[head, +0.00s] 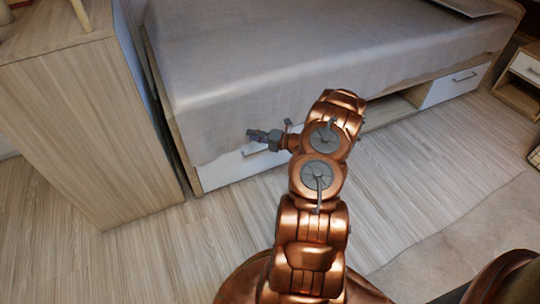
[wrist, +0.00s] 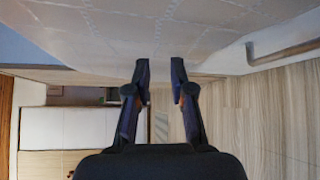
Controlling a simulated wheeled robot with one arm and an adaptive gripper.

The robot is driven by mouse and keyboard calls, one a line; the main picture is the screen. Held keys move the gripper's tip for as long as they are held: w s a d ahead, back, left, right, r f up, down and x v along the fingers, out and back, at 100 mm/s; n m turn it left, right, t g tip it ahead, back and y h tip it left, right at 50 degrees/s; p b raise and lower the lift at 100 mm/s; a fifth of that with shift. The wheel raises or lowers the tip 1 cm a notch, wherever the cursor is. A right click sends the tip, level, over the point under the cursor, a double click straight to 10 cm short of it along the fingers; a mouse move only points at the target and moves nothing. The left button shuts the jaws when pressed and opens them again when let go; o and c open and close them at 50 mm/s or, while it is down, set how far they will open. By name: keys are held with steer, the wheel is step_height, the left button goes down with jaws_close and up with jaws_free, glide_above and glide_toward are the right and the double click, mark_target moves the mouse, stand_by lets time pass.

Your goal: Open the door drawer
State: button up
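The bed (head: 300,60) has a white left drawer (head: 225,171) in its base, partly covered by the hanging grey bedspread. A slim handle (head: 254,150) shows on this drawer, close to my gripper (head: 254,134). A white right drawer (head: 450,88) with a metal handle (head: 464,77) is farther along the base. Both drawers look shut. In the wrist view my gripper (wrist: 159,66) has its fingers apart with nothing between them. A pale bar (wrist: 285,49), which looks like a handle, is to the right of the fingertips there, apart from them. My arm hides part of the bed base.
A tall wooden cabinet (head: 75,120) stands left of the bed, close to its corner. An open shelf space (head: 392,108) is between the drawers. A small nightstand (head: 522,80) is at the far right. Wood floor (head: 150,245) is clear in front; a rug (head: 460,240) lies at the right.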

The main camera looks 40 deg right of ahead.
steer(key=s+d+f+m+h+b, duration=0.25)
steer(key=d+f+m, duration=0.2)
steer(key=f, duration=0.25)
steer(key=s+d+f+m+h+b, duration=0.1)
steer(key=s+d+f+m+h, duration=0.2)
steer(key=d+f, duration=0.35)
steer(key=shift+n+t+y, duration=0.25)
steer(key=shift+t+y, duration=0.1)
steer(key=shift+t, duration=0.05)
steer(key=shift+a+f+b+x, duration=0.15)
steer(key=shift+b+x, duration=0.2)
steer(key=shift+x, duration=0.75)
steer(key=shift+a+f+b+x, duration=0.1)
steer(key=shift+b+x, duration=0.3)
steer(key=shift+x, duration=0.7)
steer(key=shift+a+f+b+x, duration=0.15)
steer(key=shift+b+x, duration=0.2)
steer(key=shift+x, duration=0.75)
steer(key=shift+s+r, duration=0.1)
jaws_close()
